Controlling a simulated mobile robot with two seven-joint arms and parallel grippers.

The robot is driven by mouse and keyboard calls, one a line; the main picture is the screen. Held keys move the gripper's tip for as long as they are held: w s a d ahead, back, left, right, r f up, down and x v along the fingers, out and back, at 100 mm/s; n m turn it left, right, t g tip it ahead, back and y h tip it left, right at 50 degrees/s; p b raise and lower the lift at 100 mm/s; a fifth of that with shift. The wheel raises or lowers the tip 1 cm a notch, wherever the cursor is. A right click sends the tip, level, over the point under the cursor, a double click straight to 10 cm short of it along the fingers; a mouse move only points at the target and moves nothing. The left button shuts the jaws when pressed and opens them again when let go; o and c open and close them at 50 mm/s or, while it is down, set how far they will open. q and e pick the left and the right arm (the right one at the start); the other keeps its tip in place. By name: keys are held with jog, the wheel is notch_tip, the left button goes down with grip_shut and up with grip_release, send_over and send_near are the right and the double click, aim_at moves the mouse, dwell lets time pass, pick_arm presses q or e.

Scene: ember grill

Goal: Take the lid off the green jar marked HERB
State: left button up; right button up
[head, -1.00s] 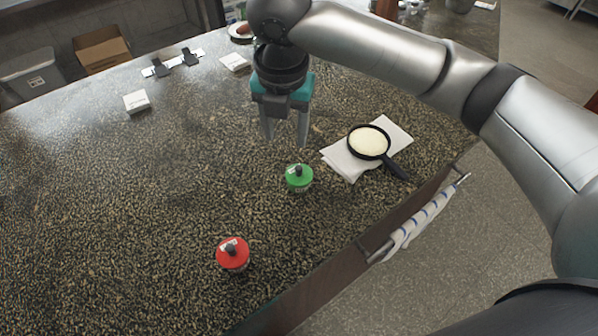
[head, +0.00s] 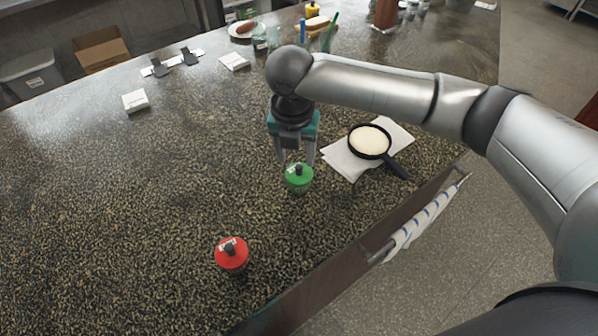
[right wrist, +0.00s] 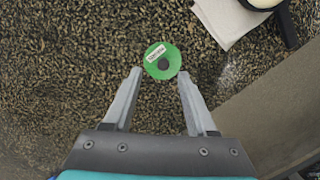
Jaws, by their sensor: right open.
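The green jar (head: 299,179) stands upright on the dark speckled counter, its green lid with a dark knob on top. In the right wrist view the green lid (right wrist: 155,54) is seen from above, with a white label whose text is too small to read. My right gripper (head: 296,162) is open and empty, pointing down just behind and above the jar. In the right wrist view, the lid lies just beyond and between the fingertips (right wrist: 158,72). I cannot tell whether a fingertip touches it. My left gripper is out of view.
A red-lidded jar (head: 232,254) stands nearer on the counter (head: 120,210). A black pan (head: 369,142) with pale contents sits on a white cloth (head: 340,160) to the right. A striped towel (head: 420,222) hangs at the counter's edge. The counter left of the green jar is clear.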

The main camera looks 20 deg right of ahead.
aim_at(299, 167)
jog(key=f, duration=0.4)
jog(key=shift+w+d, duration=0.25)
jog(key=shift+d, duration=0.15)
jog(key=shift+r, duration=0.1)
grip_shut()
